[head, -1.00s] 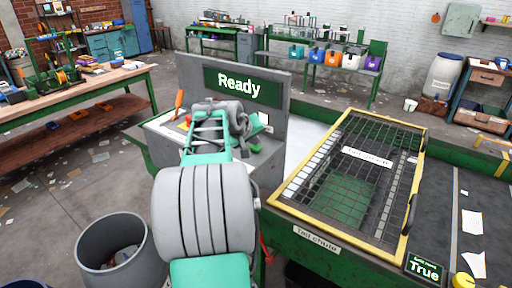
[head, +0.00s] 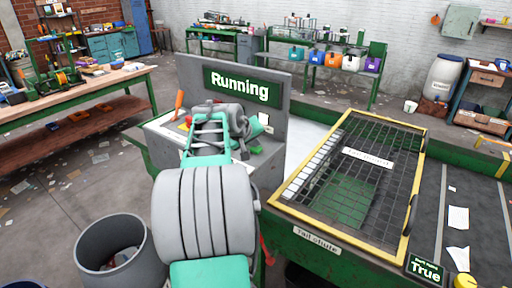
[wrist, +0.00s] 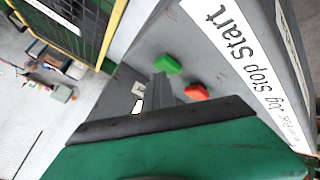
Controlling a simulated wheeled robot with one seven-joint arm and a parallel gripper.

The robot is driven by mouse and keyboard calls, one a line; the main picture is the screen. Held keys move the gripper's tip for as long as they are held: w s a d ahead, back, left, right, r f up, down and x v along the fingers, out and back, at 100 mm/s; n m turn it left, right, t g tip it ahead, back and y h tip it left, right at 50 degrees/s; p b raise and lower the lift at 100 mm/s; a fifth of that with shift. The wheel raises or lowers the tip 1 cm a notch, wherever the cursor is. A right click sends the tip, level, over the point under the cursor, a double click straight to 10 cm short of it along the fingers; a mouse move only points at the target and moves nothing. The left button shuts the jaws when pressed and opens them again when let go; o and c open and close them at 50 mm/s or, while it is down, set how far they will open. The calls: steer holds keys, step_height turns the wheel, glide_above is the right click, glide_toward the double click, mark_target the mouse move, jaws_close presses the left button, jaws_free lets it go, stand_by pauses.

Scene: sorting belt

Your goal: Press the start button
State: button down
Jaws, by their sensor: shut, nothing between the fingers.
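The green start button (wrist: 168,64) shows in the wrist view on the grey panel, beside a white label strip (wrist: 240,55) reading Start, Stop and Jog. A red button (wrist: 197,91) sits just right of and below it. My gripper (wrist: 161,86) is shut and empty, its narrow grey fingers close to the green button; I cannot tell whether they touch it. In the head view my arm hides most of the control console (head: 268,172). The sign (head: 240,84) above the console reads "Running".
A mesh guard with a yellow frame (head: 424,140) covers the tail chute right of the console. The dark belt (head: 430,235) at the right carries papers. A grey bin (head: 82,250) stands on the floor at the left, near a wooden workbench (head: 120,78).

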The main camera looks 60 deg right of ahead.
mark_target(255, 149)
steer(key=shift+r+p, duration=0.5)
steer(key=shift+r, duration=0.35)
steer(key=shift+r+p, duration=1.7)
steer(key=shift+r, duration=0.85)
